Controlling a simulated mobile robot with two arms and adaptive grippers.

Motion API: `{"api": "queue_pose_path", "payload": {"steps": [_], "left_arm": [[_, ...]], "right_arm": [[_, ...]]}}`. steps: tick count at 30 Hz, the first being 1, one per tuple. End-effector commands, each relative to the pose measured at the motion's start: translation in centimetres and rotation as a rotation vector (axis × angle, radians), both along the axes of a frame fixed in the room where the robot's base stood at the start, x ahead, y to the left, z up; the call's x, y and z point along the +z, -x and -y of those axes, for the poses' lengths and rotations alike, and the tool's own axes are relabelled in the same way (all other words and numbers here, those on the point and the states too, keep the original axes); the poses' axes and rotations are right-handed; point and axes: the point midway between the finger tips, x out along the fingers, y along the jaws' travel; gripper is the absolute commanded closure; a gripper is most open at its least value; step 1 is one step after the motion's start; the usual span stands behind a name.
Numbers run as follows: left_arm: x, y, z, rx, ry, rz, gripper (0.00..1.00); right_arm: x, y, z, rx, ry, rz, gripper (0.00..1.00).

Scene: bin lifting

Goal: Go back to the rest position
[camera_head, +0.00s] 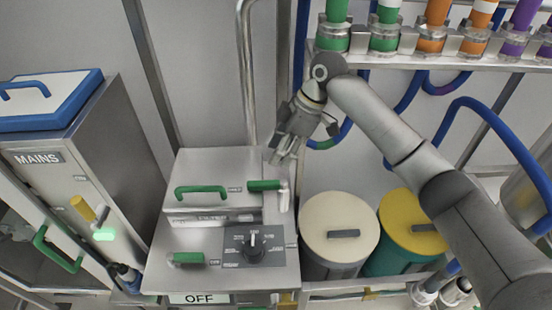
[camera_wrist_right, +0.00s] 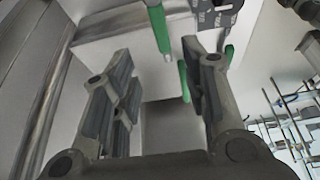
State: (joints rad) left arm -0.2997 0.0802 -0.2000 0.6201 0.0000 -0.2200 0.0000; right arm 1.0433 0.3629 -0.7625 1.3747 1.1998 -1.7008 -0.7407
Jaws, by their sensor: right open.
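My right gripper (camera_head: 285,152) is in the upper middle of the head view, pointing down and to the left. It is above the right rear of a metal machine (camera_head: 215,240) with green handles, close to the green-gripped lever (camera_head: 268,186). In the right wrist view the two fingers of this gripper (camera_wrist_right: 155,100) stand apart with nothing between them. A green handle (camera_wrist_right: 158,30) shows beyond the fingers. Whether the gripper touches the lever cannot be told. My left gripper is not in view.
A bin with a cream lid (camera_head: 325,215) and a bin with a yellow lid (camera_head: 400,212) stand right of the machine, under my right arm. A MAINS cabinet (camera_head: 110,135) stands at left. A rack of coloured tubes (camera_head: 400,62) and blue hoses (camera_head: 500,130) are at upper right.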

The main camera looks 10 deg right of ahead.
Motion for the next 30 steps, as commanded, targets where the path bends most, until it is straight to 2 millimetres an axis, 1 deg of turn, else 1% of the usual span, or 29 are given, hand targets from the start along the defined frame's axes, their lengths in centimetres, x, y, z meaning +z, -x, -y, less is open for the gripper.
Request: {"api": "queue_pose_path", "payload": {"steps": [14,17,20,22,27,30], "left_arm": [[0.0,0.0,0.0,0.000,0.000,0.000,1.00],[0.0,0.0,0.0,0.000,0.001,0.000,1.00],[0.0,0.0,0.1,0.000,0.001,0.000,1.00],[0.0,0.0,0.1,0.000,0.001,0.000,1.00],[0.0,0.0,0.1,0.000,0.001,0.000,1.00],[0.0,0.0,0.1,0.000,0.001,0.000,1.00]], "right_arm": [[0.2,0.0,0.1,-0.001,0.000,0.000,0.59],[-0.2,0.2,0.0,-0.002,0.000,-0.003,0.59],[-1.8,1.1,-0.5,-0.015,-0.002,-0.011,0.59],[-3.5,2.2,-1.0,-0.035,-0.007,-0.018,0.59],[-8.3,5.8,-2.3,-0.125,-0.026,-0.035,0.59],[-10.5,8.0,-2.7,-0.195,-0.040,-0.041,0.59]]}}
